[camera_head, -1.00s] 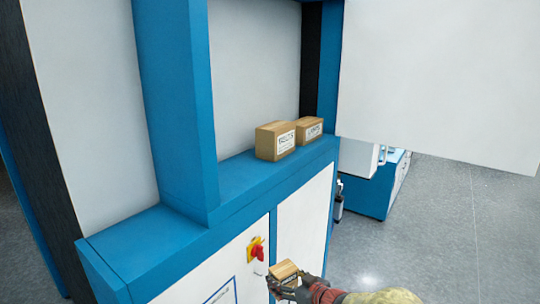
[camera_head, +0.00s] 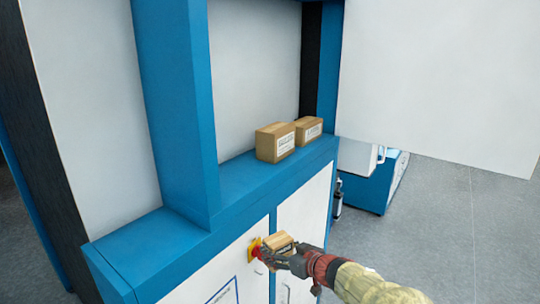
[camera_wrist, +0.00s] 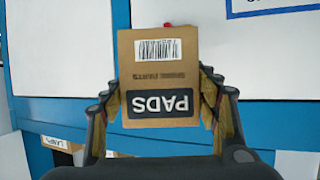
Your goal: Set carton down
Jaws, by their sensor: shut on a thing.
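My gripper (camera_head: 284,261) is shut on a small brown carton (camera_head: 281,243) in front of the white door of the blue machine, below its ledge. In the wrist view the held carton (camera_wrist: 158,75) shows a barcode and a dark label reading "PADS", upside down. The gripper's fingers (camera_wrist: 158,105) press on its two sides. Two other cartons, a nearer one (camera_head: 275,143) and a farther one (camera_head: 308,131), stand side by side on the blue ledge (camera_head: 235,182). The carton's underside is hidden.
A red and yellow switch (camera_head: 255,247) sits on the machine front, right beside the held carton in the picture. The ledge left of the two cartons is clear. A white panel (camera_head: 440,80) hangs at the upper right. A blue upright (camera_head: 175,100) rises at the ledge's left part.

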